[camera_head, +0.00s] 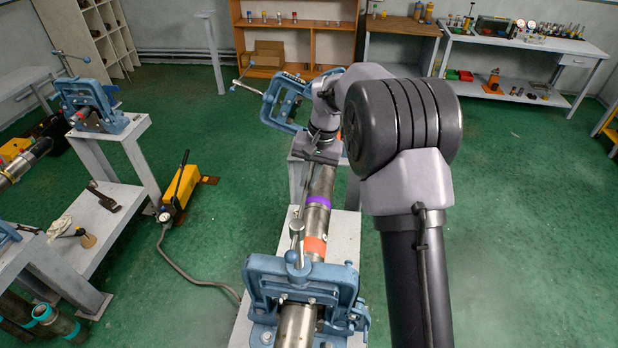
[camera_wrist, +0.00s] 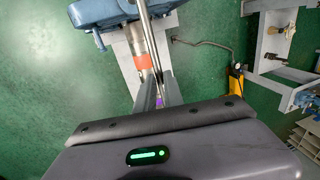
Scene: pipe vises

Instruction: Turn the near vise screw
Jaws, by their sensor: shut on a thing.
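The near vise (camera_head: 262,280) is blue and stands at the bottom centre of the head view, around a steel pipe (camera_head: 317,188) with purple and orange bands. Its screw top (camera_head: 298,262) carries a slim metal handle bar (camera_head: 297,232). In the wrist view the vise (camera_wrist: 105,10) is at the top, and the bar (camera_wrist: 150,35) runs down between my fingers. My gripper (camera_head: 317,156) is beyond the vise, above the pipe. My gripper (camera_wrist: 158,92) is shut on the bar. The exact contact is small and partly hidden.
A second blue vise (camera_head: 272,105) stands farther along the pipe, partly hidden by my arm. A yellow hand pump (camera_head: 178,190) with a hose lies on the green floor to the left. Another vise (camera_head: 88,95) stands on a bench at far left. Floor at right is clear.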

